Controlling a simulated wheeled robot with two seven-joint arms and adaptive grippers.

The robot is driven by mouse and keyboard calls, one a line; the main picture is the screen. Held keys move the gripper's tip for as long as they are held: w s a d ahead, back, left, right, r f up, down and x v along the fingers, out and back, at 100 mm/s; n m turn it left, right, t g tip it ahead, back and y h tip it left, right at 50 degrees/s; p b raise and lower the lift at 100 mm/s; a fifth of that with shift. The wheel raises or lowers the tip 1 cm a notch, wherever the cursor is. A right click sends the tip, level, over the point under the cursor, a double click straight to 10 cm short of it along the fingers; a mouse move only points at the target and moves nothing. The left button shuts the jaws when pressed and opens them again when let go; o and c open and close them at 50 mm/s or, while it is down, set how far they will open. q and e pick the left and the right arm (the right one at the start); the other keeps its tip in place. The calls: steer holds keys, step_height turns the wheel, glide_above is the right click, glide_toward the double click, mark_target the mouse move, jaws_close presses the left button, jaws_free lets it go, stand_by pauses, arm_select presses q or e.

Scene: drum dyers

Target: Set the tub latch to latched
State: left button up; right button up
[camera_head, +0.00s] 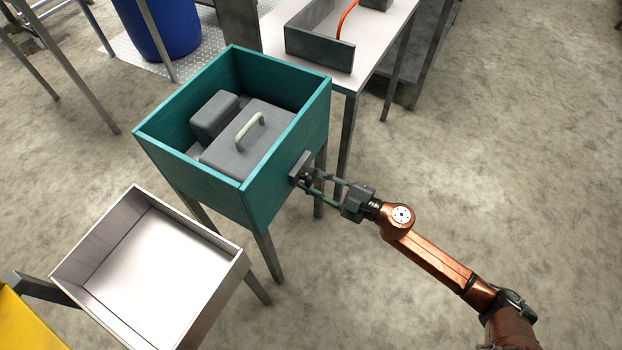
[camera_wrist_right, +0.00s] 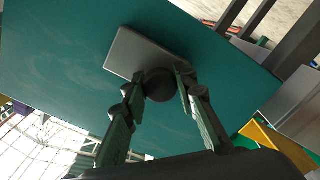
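The teal tub (camera_head: 285,150) stands on legs in the middle of the head view; its near right wall fills much of the right wrist view (camera_wrist_right: 60,60). The tub latch is a grey plate (camera_head: 300,164) on that wall, with a dark round knob on it. The right wrist view shows the plate (camera_wrist_right: 135,52) tilted and the knob (camera_wrist_right: 160,86) at its lower edge. My right gripper (camera_head: 307,179) reaches the latch from the right. Its fingertips (camera_wrist_right: 160,82) lie on both sides of the knob and appear to touch it. My left gripper is not in view.
Inside the tub are a grey block (camera_head: 214,115) and a grey lid-like piece with a pale handle (camera_head: 249,128). An open metal tray (camera_head: 150,265) stands at the lower left. A table with a grey bin (camera_head: 318,49) stands behind. Floor at right is clear.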

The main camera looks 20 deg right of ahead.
mark_target(308, 164)
jaws_close()
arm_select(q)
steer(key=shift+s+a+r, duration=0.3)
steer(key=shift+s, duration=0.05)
arm_select(e)
steer(key=shift+w+d, duration=0.7)
steer(key=shift+d, duration=0.2)
steer(key=shift+w+d, duration=0.7)
steer(key=shift+d, duration=0.15)
steer(key=o, duration=0.6)
jaws_free()
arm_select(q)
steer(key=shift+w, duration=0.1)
arm_select(e)
steer(key=shift+o, duration=0.2)
steer(key=shift+s, duration=0.1)
